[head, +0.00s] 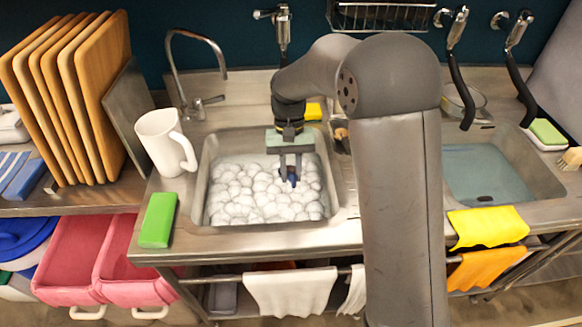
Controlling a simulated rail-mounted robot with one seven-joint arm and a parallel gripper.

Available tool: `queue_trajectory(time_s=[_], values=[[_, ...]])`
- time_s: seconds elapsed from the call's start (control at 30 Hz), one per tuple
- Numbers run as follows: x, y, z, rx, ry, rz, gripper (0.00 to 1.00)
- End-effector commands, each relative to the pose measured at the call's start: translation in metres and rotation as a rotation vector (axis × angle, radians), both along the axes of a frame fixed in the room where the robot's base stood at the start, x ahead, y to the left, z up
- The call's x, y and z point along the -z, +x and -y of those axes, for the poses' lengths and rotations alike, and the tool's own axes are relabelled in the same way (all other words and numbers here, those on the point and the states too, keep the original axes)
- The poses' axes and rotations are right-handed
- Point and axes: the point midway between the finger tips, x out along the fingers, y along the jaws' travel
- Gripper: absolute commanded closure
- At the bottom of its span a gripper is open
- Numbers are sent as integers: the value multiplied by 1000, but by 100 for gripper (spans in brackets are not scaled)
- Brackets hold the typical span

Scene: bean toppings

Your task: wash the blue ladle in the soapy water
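My gripper (291,178) points down into the left sink (203,180), which is filled with white soapy foam (250,195). Its two fingers are close together, with a small dark blue piece (292,180) between them at the foam surface. This piece looks like part of the blue ladle. The rest of the ladle is hidden, apparently under the foam. The gripper looks shut on it.
A white mug (160,143) and a green sponge (158,220) stand left of the foamy sink. A faucet (190,75) rises behind it. A yellow sponge (313,111) lies at its back edge. The right sink (480,172) holds clear water. Cutting boards (105,85) stand at far left.

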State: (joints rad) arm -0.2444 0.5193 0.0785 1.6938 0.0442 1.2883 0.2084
Motion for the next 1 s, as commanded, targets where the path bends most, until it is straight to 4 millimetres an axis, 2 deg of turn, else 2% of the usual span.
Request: queue_trajectory(time_s=[0.03,0.1,1.0], values=[[11,0,0,0,0,0,100],[20,0,0,0,0,-1,100],[123,0,0,0,0,0,100]])
